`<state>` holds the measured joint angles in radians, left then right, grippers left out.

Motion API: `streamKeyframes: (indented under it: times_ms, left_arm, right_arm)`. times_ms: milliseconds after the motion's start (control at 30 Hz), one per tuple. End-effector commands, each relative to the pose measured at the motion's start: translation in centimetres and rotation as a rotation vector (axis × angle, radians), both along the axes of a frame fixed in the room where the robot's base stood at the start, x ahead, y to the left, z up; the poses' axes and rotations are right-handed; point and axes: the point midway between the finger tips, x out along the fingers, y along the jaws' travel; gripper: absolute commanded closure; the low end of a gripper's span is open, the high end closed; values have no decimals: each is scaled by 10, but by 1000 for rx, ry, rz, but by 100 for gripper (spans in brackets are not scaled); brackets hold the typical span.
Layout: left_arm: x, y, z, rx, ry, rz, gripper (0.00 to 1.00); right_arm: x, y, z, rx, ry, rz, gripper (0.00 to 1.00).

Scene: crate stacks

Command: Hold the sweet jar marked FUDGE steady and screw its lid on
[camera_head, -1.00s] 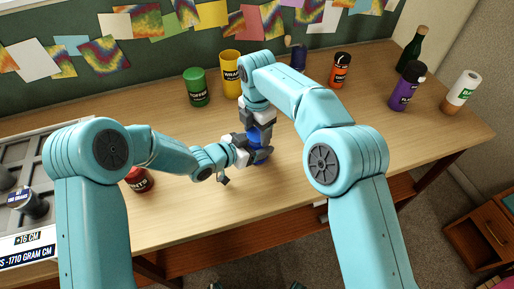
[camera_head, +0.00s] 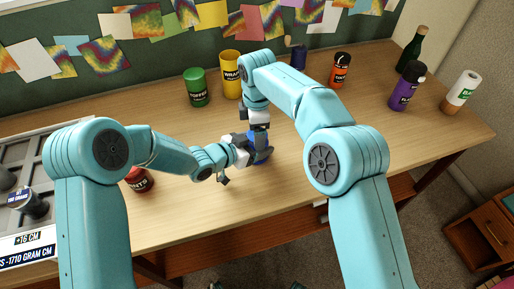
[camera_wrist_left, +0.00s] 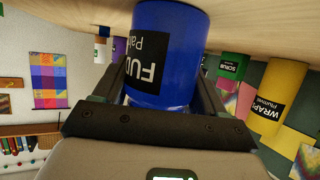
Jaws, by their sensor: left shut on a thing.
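The blue FUDGE jar (camera_head: 265,152) stands upright on the table, partly hidden by my arms. In the left wrist view the jar (camera_wrist_left: 175,45) shows its black label upside down, between the two fingers. My left gripper (camera_head: 252,157) is shut on the jar from the left side. My right gripper (camera_head: 258,130) points down just above the jar's top. Its fingertips are too small and covered to tell whether they are open or shut. I cannot make out the lid; the jar's top is hidden behind the grippers.
Green (camera_head: 196,88) and yellow (camera_head: 231,75) jars stand behind. A dark blue jar (camera_head: 299,58), orange jar (camera_head: 340,70), purple jar (camera_head: 405,88) and green bottle (camera_head: 411,52) stand further right. A red jar (camera_head: 140,180) is near my left arm. A grey tray (camera_head: 50,172) lies left.

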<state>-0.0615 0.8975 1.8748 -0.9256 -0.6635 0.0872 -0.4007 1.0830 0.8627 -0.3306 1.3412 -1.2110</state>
Motion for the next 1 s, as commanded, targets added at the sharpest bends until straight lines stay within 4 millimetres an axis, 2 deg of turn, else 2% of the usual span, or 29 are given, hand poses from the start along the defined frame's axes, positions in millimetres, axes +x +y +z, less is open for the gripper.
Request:
streamKeyframes:
  times_ms: [200,533,833,900,1000]
  left_arm:
    - [0,1,-1,0,4,3,100]
    - [0,1,-1,0,3,3,100]
    - [0,1,-1,1,2,2,100]
    - [0,1,-1,1,2,2,100]
    - [0,0,-1,1,2,2,100]
  right_arm:
    - [-3,0,-3,-5,14,4,11]
    - [-2,1,37,-3,9,5,11]
    - [-2,0,42,-3,9,4,11]
    - [-2,0,42,-3,9,4,0]
    - [-2,0,42,-3,8,4,0]
